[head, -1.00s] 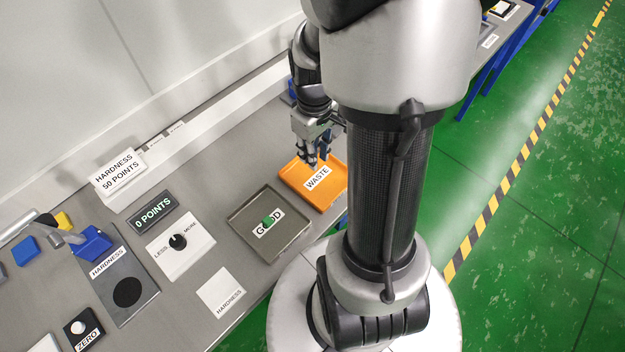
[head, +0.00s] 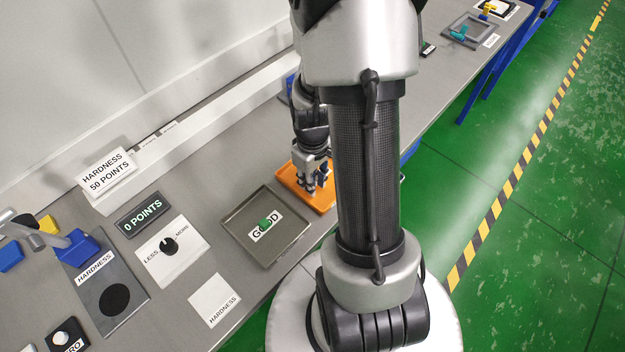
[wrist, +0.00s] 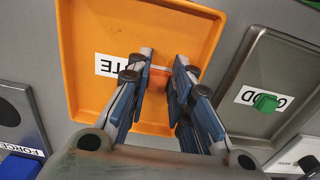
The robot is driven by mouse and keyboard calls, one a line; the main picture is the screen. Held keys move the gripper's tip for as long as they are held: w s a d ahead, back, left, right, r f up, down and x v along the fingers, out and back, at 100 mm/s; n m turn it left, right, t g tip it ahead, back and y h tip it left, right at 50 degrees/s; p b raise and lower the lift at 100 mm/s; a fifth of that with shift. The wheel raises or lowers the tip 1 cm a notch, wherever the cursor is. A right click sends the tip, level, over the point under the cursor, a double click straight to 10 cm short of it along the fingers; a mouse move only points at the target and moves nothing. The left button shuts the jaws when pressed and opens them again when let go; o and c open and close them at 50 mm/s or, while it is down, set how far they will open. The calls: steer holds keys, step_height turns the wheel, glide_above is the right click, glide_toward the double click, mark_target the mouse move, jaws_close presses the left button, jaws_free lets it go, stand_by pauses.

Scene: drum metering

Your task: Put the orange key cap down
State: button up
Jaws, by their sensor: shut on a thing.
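My gripper (wrist: 161,82) is shut on the orange key cap (wrist: 158,82), which shows between the fingertips in the wrist view. The cap is over the orange tray (wrist: 85,45) labelled WASTE, and its colour nearly matches the tray. I cannot tell whether the cap touches the tray floor. In the head view my gripper (head: 315,184) is low at the orange tray (head: 290,183), and the cap is hidden.
The grey GOOD tray (head: 238,215) stands next to the orange tray with a green key cap (head: 265,224) in it. A LESS/MORE dial (head: 169,246) and a hardness tester plate (head: 112,270) are further left. A wall runs behind the table.

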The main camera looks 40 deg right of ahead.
steer(key=shift+f, duration=0.2)
steer(key=o, duration=0.4)
steer(key=a+r+t+p, duration=0.15)
steer(key=a+r, duration=0.25)
steer(key=r, duration=0.7)
steer(key=a+r+p, duration=0.3)
steer(key=a+r, duration=0.1)
steer(key=r, duration=0.7)
steer(key=s+a+r+t, duration=0.1)
steer(key=s+a+r, duration=0.1)
steer(key=a+r, duration=0.1)
steer(key=s+a+r+t, duration=0.1)
steer(key=s+a+r, duration=0.2)
steer(key=s+a+r+t, duration=0.1)
steer(key=s+a+r, duration=0.1)
steer(key=s+a, duration=0.1)
steer(key=shift+a+r+m, duration=0.2)
steer(key=shift+r+m, duration=0.2)
